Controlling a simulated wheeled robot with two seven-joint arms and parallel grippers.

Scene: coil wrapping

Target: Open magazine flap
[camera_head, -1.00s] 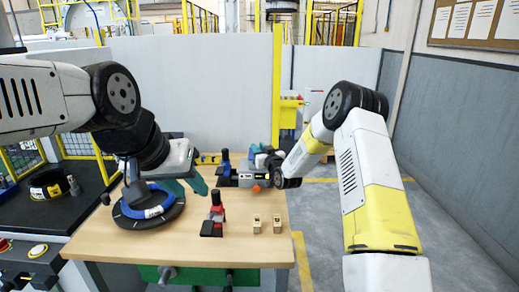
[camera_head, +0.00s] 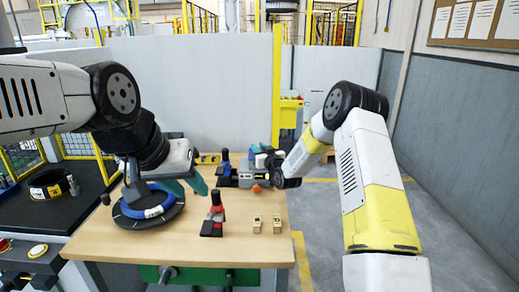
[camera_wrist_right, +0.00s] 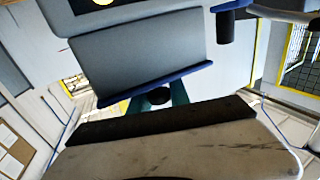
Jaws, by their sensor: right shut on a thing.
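The wrapping device (camera_head: 244,176), dark with a light front and a round orange part, stands at the back right of the table. In the right wrist view a flat grey flap (camera_wrist_right: 140,55) with a blue edge strip lies across the picture. My right gripper (camera_wrist_right: 160,96) has teal fingers at this blue edge and is shut on the flap. In the head view my right gripper (camera_head: 263,159) is mostly hidden behind its wrist and the device. My left gripper (camera_head: 186,184) is open and empty, its teal fingers spread over the table beside the blue coil.
A blue coil (camera_head: 158,204) lies on a black round plate at the table's left. A red and black clamp (camera_head: 215,218) and two small wooden blocks (camera_head: 267,224) stand near the front. Another coil (camera_head: 52,185) lies on the dark bench at left.

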